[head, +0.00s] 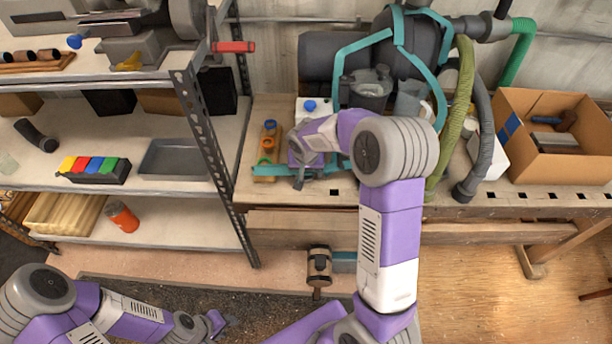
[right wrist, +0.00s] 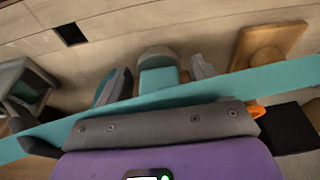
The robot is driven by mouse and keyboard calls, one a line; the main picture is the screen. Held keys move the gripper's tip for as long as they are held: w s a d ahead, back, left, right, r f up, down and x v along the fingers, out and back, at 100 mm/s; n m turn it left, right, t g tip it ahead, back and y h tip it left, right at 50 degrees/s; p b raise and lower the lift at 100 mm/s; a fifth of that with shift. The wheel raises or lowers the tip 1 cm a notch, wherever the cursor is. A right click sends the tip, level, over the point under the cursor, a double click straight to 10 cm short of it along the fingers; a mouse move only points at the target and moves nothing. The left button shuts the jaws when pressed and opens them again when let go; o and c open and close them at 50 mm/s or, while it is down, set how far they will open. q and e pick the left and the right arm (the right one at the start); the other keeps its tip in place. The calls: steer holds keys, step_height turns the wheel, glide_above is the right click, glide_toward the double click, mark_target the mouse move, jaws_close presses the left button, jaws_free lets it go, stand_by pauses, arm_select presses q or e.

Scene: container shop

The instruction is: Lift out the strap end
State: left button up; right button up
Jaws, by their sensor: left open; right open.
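A teal strap (head: 363,43) loops around the dark grey machine (head: 330,62) on the bench, and a length of it lies along the bench front (head: 268,170). In the right wrist view the strap (right wrist: 40,138) crosses the whole picture, close to my gripper's palm. A short teal piece (right wrist: 158,78), which looks like the strap end, shows between the fingers of my right gripper (right wrist: 157,82). The fingers are apart, one on each side; contact is not clear. In the head view my right gripper (head: 300,182) is low over the bench front. My left gripper (head: 219,325) is open and empty, low at the left.
A wooden block with coloured rings (head: 268,146) stands just left of my right gripper. Hoses (head: 463,110) and a cardboard box (head: 562,165) are to the right. A metal shelf (head: 205,140) stands left, its post near the bench. The floor (head: 475,275) at right is clear.

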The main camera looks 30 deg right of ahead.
steer(key=shift+f, duration=0.1)
steer(key=shift+c, duration=0.3)
steer(key=shift+w, duration=0.1)
steer(key=c, duration=1.1)
